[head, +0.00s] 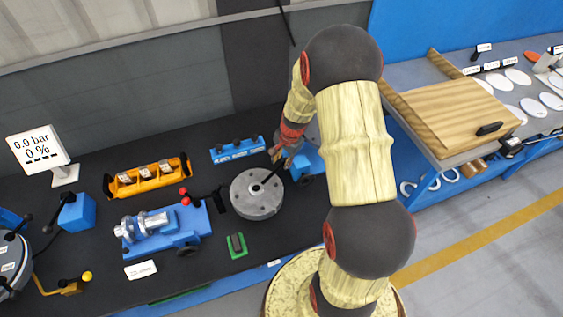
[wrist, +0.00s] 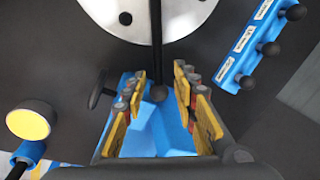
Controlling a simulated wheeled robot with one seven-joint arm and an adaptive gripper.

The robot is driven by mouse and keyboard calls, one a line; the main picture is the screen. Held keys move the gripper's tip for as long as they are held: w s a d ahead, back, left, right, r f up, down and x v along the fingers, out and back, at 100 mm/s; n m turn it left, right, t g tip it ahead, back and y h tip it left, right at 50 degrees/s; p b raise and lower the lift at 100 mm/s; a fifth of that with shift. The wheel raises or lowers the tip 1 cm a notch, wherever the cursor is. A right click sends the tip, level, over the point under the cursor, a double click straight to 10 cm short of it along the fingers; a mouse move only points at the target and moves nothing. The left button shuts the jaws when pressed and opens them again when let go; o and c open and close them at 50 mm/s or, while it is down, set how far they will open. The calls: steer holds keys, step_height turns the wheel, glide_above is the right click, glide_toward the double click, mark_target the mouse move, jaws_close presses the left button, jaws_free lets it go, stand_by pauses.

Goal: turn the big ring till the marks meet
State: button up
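The big ring (head: 257,205) is a grey round flange with holes, lying on the dark bench in the head view. Part of its pale face shows at the top of the wrist view (wrist: 110,18). A black bar (wrist: 156,45) with a ball end (wrist: 158,92) reaches from it toward my gripper (wrist: 157,84). My gripper's two fingers are apart, with the ball end showing between them and gaps on both sides. Whether the ball lies at fingertip depth I cannot tell. In the head view my gripper (head: 278,153) is just beyond the ring. I cannot make out the marks.
A blue fixture with a metal cylinder (head: 150,222) stands left of the ring. A blue block with black knobs (head: 237,150) and an orange tray (head: 148,180) lie behind. A green-framed piece (head: 237,245) lies in front. A display (head: 38,148) reads 0.0 bar, 0 %.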

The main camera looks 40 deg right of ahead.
step_height(320, 180, up, 10)
steer(key=s, duration=0.2)
steer(key=shift+d, duration=0.25)
stand_by(0.4)
steer(key=s+a+r+n+t+b, duration=0.1)
steer(key=s+a+r+n+b, duration=0.3)
steer(key=s+a+r+n, duration=0.3)
steer(key=s+a+r+n+t+b, duration=0.2)
steer(key=s+a+r+n+b, duration=0.3)
steer(key=s+a+r+n, duration=0.3)
steer(key=s+a+r, duration=0.1)
steer(key=s+a, duration=0.3)
steer(key=a, duration=0.1)
steer(key=shift+a+h, duration=0.3)
steer(key=shift+a, duration=0.1)
stand_by(3.9)
